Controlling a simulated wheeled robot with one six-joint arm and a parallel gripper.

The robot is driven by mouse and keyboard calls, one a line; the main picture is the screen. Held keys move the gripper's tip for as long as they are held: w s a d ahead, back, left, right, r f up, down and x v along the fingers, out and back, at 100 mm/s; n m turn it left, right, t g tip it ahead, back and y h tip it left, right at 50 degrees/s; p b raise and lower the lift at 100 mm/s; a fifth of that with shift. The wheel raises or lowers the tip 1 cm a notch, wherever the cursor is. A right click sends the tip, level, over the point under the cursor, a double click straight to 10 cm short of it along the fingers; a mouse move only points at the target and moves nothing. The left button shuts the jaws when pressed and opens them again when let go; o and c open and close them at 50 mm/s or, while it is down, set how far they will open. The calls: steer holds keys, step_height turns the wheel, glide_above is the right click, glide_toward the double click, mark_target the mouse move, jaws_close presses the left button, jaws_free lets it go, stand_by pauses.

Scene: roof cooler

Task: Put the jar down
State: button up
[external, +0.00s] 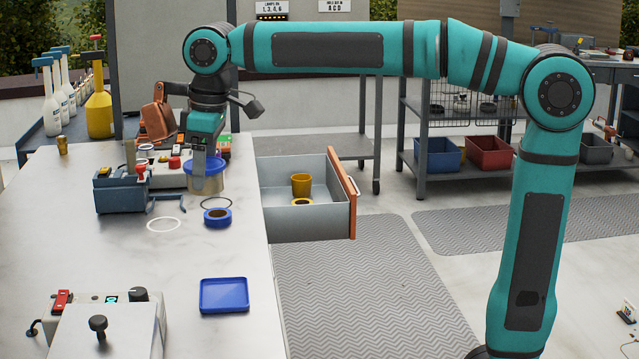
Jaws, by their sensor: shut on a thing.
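The jar (207,184) is a tan, see-through container with a blue lid (188,168), at the back right part of the white worktop (150,260). My gripper (205,165) points down from above and is shut on the jar near its top. The fingers hide part of the lid. I cannot tell whether the jar's base touches the worktop.
A blue tape roll (217,218), a white ring (164,225) and a dark blue box (122,193) lie close by.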

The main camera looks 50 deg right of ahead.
mark_target(215, 165)
step_height(215, 165, down, 15)
steer(key=shift+w+d+r, duration=0.1)
stand_by(0.6)
steer(key=o, duration=1.1)
steer(key=shift+f, duration=0.2)
steer(key=r, duration=0.8)
steer(key=s+r, duration=0.1)
steer(key=r, duration=0.3)
steer(key=shift+s+d+r, duration=0.1)
steer(key=shift+d, duration=0.3)
